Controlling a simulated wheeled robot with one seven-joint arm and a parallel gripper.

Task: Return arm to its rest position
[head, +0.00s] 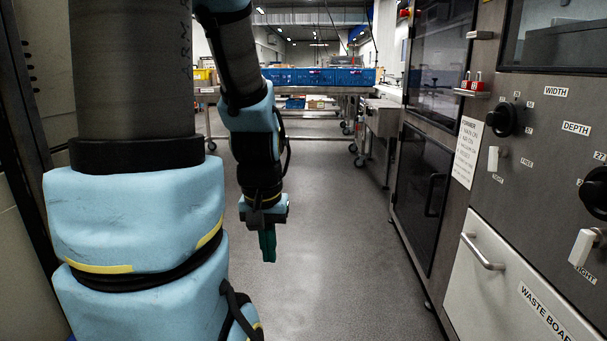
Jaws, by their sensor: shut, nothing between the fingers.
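My gripper (267,256) hangs at the end of my arm near the middle of the head view. Its green fingers point down and are shut with nothing between them. It is in free air above the grey floor, apart from the machine and the tables. My arm's blue-padded links fill the left of the view and hide what is behind them.
A grey machine front (545,130) with black knobs, white levers and a waste board drawer (505,287) runs along the right. Blue crates (318,77) stand on a metal table at the back. The grey floor (330,230) between is clear.

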